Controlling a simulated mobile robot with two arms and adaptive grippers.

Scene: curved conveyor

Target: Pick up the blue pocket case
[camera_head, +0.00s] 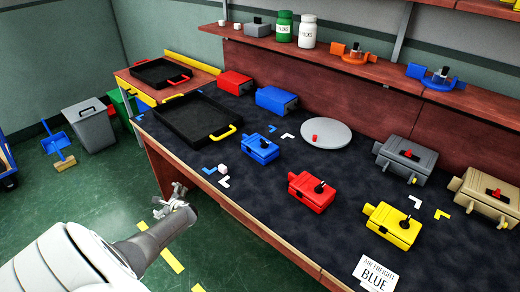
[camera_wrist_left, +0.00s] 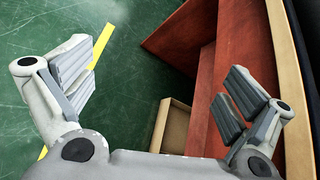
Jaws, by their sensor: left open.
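A blue case (camera_head: 258,149) with a dark knob on top lies on the dark table mat (camera_head: 235,185), left of the middle of the table. A second blue box (camera_head: 276,100) lies further back; I cannot tell which is meant by the pocket case. My left gripper (camera_head: 172,196) is in front of the table's front edge, over the floor, apart from both. In the left wrist view its two fingers (camera_wrist_left: 165,88) are spread with nothing between them. The right gripper does not show.
A black tray (camera_head: 237,125) with yellow handles sits at the table's left. Red (camera_head: 311,190) and yellow (camera_head: 394,225) cases lie right of the blue case, and a grey disc (camera_head: 326,134) behind it. The left wrist view shows an open cardboard box (camera_wrist_left: 172,128) low by the table.

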